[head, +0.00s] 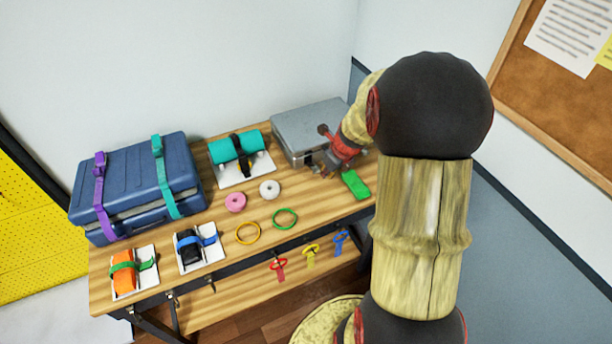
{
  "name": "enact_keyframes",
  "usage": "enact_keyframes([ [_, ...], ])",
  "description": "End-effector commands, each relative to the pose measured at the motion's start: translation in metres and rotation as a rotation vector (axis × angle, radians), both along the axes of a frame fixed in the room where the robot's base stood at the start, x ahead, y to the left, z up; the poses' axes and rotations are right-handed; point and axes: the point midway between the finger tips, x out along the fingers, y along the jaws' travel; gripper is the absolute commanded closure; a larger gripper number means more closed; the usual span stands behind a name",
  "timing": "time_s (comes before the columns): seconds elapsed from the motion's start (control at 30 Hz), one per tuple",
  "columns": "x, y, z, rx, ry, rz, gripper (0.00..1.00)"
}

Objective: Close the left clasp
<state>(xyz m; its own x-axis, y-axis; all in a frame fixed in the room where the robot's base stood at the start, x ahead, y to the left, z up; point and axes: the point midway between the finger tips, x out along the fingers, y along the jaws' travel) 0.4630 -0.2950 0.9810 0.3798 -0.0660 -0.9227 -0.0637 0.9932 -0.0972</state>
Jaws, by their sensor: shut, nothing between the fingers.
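A grey metal case (305,128) lies with its lid down at the back right of the table. A small dark clasp (309,158) shows on its front face, left of my gripper; I cannot tell whether it is latched. My gripper (327,172) is shut and empty, close in front of the case's front face. I cannot tell whether it touches the case. My arm hides the right part of the case front and any clasp there.
A green block (355,184) lies right of my gripper. A white roll (269,190), pink roll (235,202) and green ring (285,219) lie to the left. A blue strapped suitcase (140,185) stands far left.

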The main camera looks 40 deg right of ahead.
Motion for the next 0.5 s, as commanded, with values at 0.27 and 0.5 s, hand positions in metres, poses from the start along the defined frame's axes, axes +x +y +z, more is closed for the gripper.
enact_keyframes([
  [0.27,0.0052,-0.0083,0.0035,0.08,-0.044,-0.268,1.0],
  [0.5,0.0051,-0.0082,0.0036,0.094,-0.047,-0.301,1.0],
])
